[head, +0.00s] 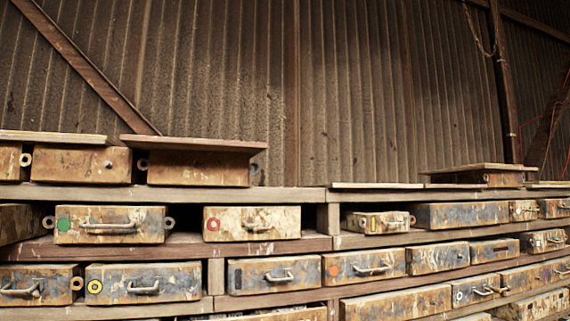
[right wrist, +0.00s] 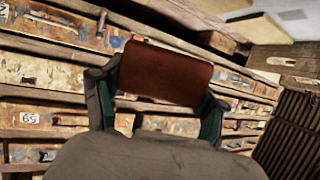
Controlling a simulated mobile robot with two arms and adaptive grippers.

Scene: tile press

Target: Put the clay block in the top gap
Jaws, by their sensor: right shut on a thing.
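The clay block (right wrist: 165,72) is a smooth reddish-brown piece with straight edges, seen in the right wrist view. My right gripper (right wrist: 158,88) is shut on it, with one finger at each side end. The block is held in front of the shelves of stained drawers; I cannot tell how far from them. In the head view, a dark gap (head: 185,236) lies in the upper shelf row between the green-dot drawer (head: 110,225) and the red-dot drawer (head: 251,223). Neither gripper nor the block shows in the head view.
Several stained drawers with metal handles fill the lower shelves (head: 262,244), including a yellow-dot drawer (head: 142,284). Boxes with boards on top (head: 193,146) stand on the upper shelf. A corrugated wall (head: 345,90) rises behind. The space above the right part is open.

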